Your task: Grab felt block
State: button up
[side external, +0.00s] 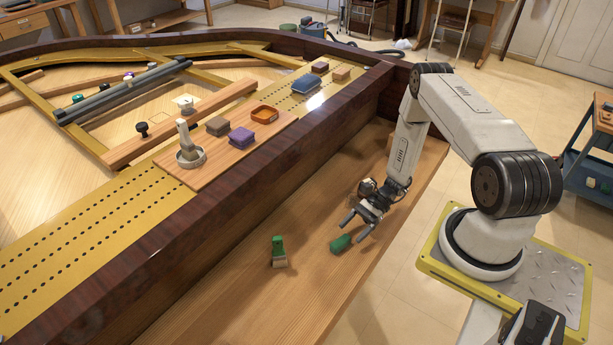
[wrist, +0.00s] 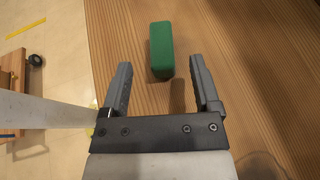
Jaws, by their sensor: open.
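A green felt block (side external: 340,243) lies on the wooden keybed shelf (side external: 215,310). In the wrist view the green block (wrist: 161,48) sits upright in the picture, just beyond the fingertips and roughly centred between them. My gripper (side external: 355,229) is open and empty, close to the block and a little above the shelf. Both fingers also show in the wrist view (wrist: 160,76), spread apart with bare wood between them. Neither finger appears to touch the block.
A dark wooden rail (side external: 235,185) walls the shelf's far side.

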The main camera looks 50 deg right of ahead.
aim_at(341, 240)
jog(key=shift+x, duration=2.55)
jog(key=shift+w, duration=0.1)
grip_shut()
jog(key=shift+r, duration=0.25)
